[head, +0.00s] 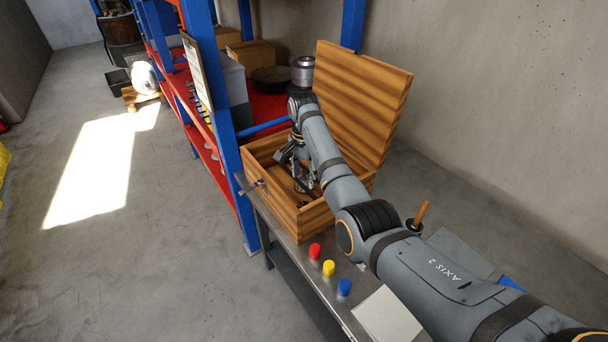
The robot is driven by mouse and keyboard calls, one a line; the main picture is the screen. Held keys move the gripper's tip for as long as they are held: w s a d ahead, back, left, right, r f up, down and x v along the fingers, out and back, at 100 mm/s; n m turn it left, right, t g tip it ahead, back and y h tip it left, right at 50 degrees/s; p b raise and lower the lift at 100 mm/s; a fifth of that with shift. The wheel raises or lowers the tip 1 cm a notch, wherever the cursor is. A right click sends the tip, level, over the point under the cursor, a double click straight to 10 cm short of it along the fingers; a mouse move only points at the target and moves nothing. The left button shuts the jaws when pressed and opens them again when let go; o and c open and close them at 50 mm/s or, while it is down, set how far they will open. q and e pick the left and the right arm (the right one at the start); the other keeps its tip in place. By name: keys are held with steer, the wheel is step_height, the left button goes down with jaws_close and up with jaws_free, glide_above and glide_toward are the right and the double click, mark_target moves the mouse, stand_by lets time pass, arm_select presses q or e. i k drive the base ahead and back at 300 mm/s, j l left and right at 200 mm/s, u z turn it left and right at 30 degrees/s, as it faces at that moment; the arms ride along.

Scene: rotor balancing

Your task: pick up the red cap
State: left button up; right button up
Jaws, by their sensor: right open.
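The red cap (315,250) stands on the metal table, in front of the open wooden box (290,222). It is first in a row with a yellow cap (328,268) and a blue cap (344,287). My right gripper (303,192) is inside the box, pointing down, behind and apart from the red cap. It is open; the box wall and my own arm partly hide its fingers, and I cannot tell what lies between them. My left gripper is not in view.
The box lid (362,95) stands open at the back. A pale flat block (388,315) lies near the blue cap. A blue and red shelf (221,120) stands left of the box. The metal table (300,270) is narrow, with floor beyond its left edge.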

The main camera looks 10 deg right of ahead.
mark_target(314, 248)
steer(key=k+j, duration=0.15)
steer(key=k, duration=0.35)
steer(key=k+j, duration=0.15)
steer(key=k, duration=0.35)
